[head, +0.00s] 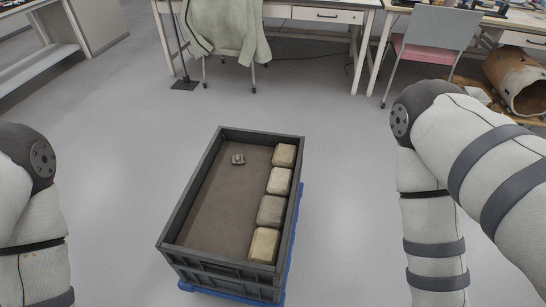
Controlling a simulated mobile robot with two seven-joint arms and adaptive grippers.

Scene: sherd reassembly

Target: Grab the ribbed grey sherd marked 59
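A small grey piece (238,159) lies on the brown floor of a dark grey crate (212,166), towards its far end. It is too small in the head view to read a mark or to be sure of ribs. My arms come in at the left and right edges of the head view. Both grippers are out of the picture, and neither arm reaches over the crate.
Several beige and grey blocks (279,181) stand in a row along the crate's right wall. The crate rests on a blue base (292,246). Desks (318,14), a chair with a jacket (228,28) and a pink-seated chair (430,46) stand behind.

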